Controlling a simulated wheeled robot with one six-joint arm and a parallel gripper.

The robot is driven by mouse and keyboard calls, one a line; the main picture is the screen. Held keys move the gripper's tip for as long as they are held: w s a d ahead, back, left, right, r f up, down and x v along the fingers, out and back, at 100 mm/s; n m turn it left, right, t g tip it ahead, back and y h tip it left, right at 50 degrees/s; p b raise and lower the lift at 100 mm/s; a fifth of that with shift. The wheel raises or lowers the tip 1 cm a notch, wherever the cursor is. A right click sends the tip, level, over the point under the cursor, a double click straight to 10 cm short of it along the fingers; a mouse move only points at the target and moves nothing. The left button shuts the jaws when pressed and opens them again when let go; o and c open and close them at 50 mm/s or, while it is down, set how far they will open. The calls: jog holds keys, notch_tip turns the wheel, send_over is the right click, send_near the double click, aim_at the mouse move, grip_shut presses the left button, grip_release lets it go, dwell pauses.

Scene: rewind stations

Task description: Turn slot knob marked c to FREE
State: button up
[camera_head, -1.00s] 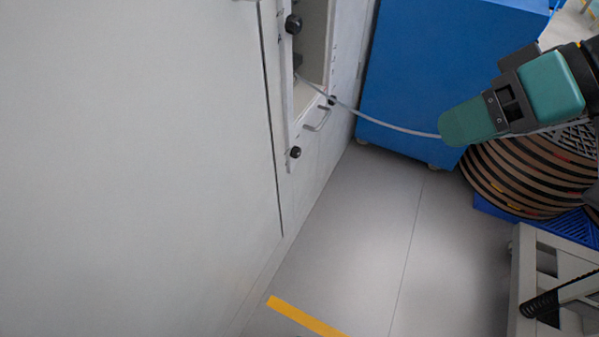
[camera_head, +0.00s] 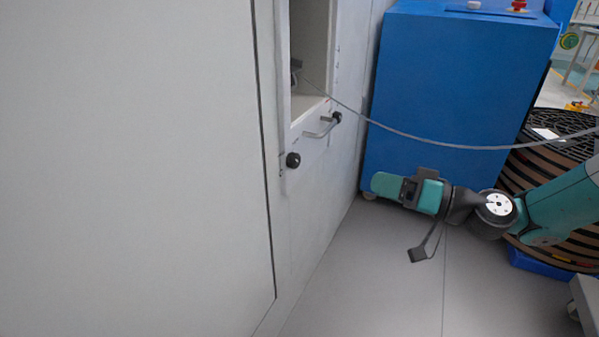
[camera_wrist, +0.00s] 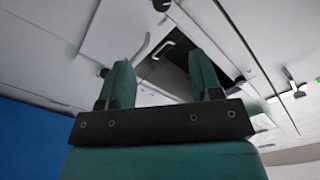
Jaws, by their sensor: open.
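Two black knobs show on the white cabinet front in the head view: a lower knob (camera_head: 293,160) left of a bar handle (camera_head: 320,130), and a farther knob (camera_head: 336,117) right of it. I cannot read any letter or FREE mark, so I cannot tell which is c. My gripper (camera_head: 376,183) hangs apart from the cabinet, right of and lower than the knobs in the picture. In the wrist view my gripper (camera_wrist: 161,72) is open and empty, with a black knob (camera_wrist: 161,5) beyond it at the top edge and another (camera_wrist: 103,72) beside the left finger.
An open recess (camera_head: 312,60) lies above the handle, and a grey cable (camera_head: 430,146) runs from it to the right. A blue cabinet (camera_head: 455,90) stands behind my gripper. Large dark reels (camera_head: 545,160) stand at right. The grey floor (camera_head: 370,285) is clear below.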

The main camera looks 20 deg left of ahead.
jog(key=a+r+p, duration=0.1)
jog(key=p, duration=0.2)
send_near(298, 162)
jog(key=a, duration=0.7)
jog(key=shift+w+a, duration=0.35)
jog(key=shift+a, duration=0.05)
jog(key=shift+w+a, duration=0.1)
jog(key=shift+a, duration=0.6)
